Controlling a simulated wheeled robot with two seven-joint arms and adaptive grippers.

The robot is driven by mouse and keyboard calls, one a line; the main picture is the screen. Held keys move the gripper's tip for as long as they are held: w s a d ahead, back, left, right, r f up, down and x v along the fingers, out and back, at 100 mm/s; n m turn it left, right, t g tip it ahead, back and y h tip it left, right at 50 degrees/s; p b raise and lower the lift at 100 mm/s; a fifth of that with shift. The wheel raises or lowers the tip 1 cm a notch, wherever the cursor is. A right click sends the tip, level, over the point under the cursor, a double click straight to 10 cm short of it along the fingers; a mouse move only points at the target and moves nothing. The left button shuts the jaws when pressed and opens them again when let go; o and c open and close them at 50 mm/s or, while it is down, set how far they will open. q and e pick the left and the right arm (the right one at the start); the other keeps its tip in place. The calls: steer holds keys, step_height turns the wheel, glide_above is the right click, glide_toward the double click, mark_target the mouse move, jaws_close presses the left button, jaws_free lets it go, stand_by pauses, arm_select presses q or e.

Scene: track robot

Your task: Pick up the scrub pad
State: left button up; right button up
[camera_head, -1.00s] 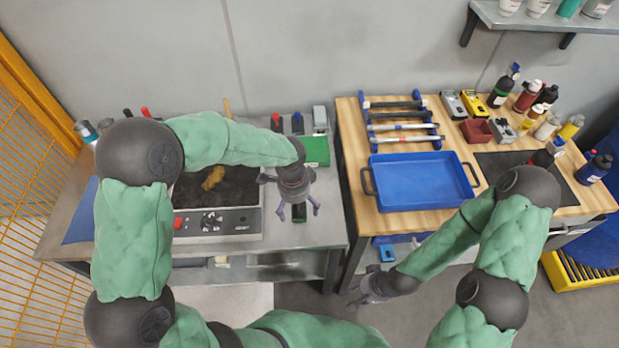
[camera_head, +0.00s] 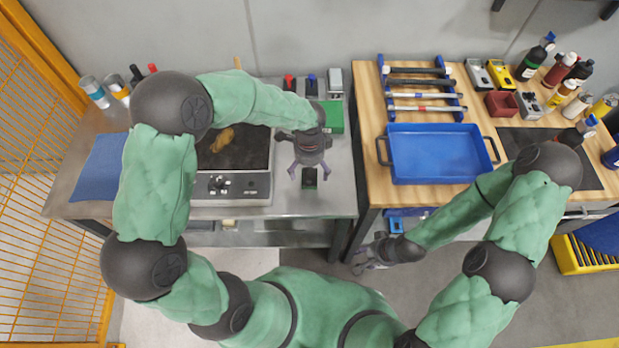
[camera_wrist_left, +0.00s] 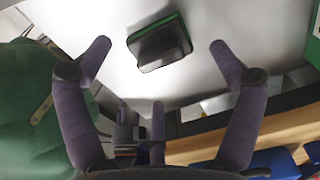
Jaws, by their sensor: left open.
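The scrub pad (camera_head: 310,180), a small dark block with a green edge, lies on the metal table near its front edge. In the left wrist view the pad (camera_wrist_left: 162,44) lies flat on the bare metal, tilted in the picture. My left gripper (camera_head: 309,173) is open above the pad, fingers pointing down. In the left wrist view its two main fingertips (camera_wrist_left: 160,44) are on either side of the pad, with nothing between them held. My right gripper (camera_head: 364,262) is low in front of the wooden table; its jaws are too small to read.
A hotplate (camera_head: 225,188) stands left of the pad; a green box (camera_head: 333,112) is behind. A blue cloth (camera_head: 101,168) lies far left. The wooden table on the right holds a blue tray (camera_head: 438,154), tools and several bottles. Yellow fencing (camera_head: 45,190) borders the left.

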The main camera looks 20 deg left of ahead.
mark_target(309, 173)
arm_select(q)
step_height(309, 173, down, 3)
steer(key=shift+f+b, duration=0.2)
steer(key=shift+b, duration=0.3)
steer(key=c, duration=1.5)
steer(key=shift+r, duration=0.1)
